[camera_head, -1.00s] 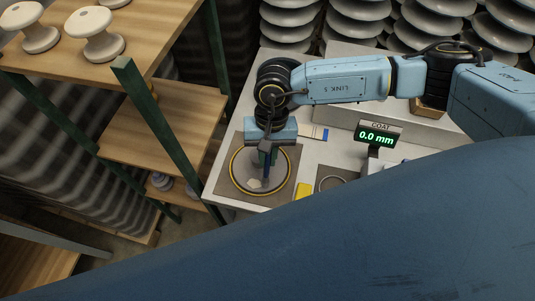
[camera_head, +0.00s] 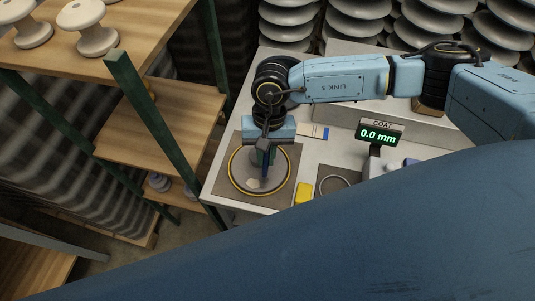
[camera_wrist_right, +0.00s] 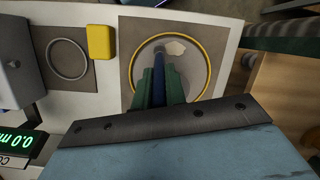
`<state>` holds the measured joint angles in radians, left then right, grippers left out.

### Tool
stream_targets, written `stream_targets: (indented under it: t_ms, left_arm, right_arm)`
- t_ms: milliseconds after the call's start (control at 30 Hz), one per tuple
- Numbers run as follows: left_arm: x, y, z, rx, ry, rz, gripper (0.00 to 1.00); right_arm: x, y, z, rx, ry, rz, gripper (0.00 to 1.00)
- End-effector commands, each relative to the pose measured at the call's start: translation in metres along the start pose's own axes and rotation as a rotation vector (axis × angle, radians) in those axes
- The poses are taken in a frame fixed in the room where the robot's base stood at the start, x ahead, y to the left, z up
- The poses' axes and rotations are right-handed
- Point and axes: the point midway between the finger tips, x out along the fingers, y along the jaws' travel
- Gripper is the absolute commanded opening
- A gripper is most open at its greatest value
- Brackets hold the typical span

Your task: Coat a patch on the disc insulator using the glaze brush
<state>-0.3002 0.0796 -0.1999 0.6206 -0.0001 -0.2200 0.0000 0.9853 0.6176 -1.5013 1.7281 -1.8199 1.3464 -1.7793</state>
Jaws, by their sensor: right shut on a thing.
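The disc insulator (camera_head: 239,165) is a grey disc inside a yellow ring on a dark square mat near the bench's left end. It also shows in the wrist view (camera_wrist_right: 196,65), with a pale irregular patch (camera_wrist_right: 175,47) on its face. My right gripper (camera_head: 266,158) points down over the disc, shut on the glaze brush (camera_wrist_right: 158,86). The brush's blue handle runs between the green fingers. Its tip is near the pale patch, but I cannot tell whether it touches. My left gripper is not in view.
A display (camera_head: 379,135) headed COAT reads 0.0 mm. A yellow block (camera_head: 303,193) and a small mat with a ring (camera_head: 333,184) lie right of the disc. A green-posted wooden shelf (camera_head: 160,120) stands left. My blue body part covers the lower foreground.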

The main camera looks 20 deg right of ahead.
Motion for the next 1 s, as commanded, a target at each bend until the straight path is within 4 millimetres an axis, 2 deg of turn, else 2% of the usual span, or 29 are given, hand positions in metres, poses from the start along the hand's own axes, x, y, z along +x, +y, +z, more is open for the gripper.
stream_targets:
  t_ms: [200,500,800,1000]
  left_arm:
    - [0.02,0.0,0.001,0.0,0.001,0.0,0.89]
    - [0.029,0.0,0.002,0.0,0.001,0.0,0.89]
    - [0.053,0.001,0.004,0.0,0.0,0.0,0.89]
    - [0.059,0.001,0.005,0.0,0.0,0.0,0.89]
  right_arm:
    - [0.003,-0.019,-0.007,-0.002,0.003,-0.003,0.0]
    - [0.001,-0.03,-0.011,0.0,0.004,-0.002,0.0]
    - [0.001,-0.053,-0.017,-0.001,0.002,-0.002,0.0]
    - [-0.001,-0.057,-0.018,0.001,0.002,-0.001,0.0]
